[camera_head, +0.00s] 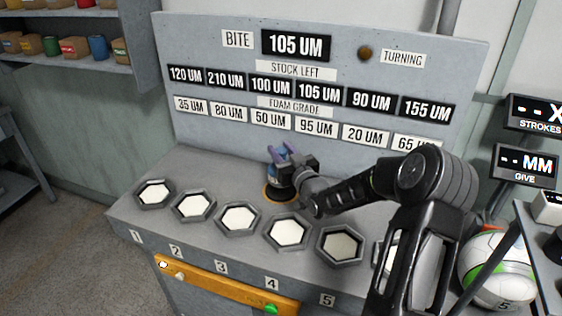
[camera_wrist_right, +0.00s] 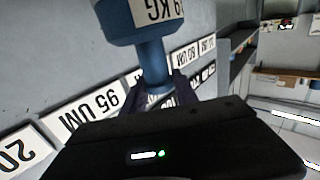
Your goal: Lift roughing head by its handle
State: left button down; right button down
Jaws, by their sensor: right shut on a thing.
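The roughing head shows in the right wrist view as a blue body (camera_wrist_right: 122,25) with a white label ending in "KG" and a narrower blue handle (camera_wrist_right: 153,62). My right gripper (camera_wrist_right: 160,92) is shut on that handle. In the head view the right gripper (camera_head: 284,157) is at the back middle of the bench, with the blue roughing head (camera_head: 273,179) partly hidden behind it. An orange ring (camera_head: 266,196) shows on the bench at its base. I cannot tell whether the head touches the bench. My left gripper is not in view.
A row of hexagonal pads (camera_head: 238,218) runs along the grey bench (camera_head: 150,226) in front. A label board (camera_head: 215,140) stands close behind the gripper. A ball (camera_head: 497,272) sits at the right. An orange drawer strip (camera_head: 215,290) is on the bench front.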

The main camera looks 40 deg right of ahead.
notch_tip(320, 180, up, 7)
jog(key=shift+f+b, duration=0.2)
jog(key=shift+b, duration=0.25)
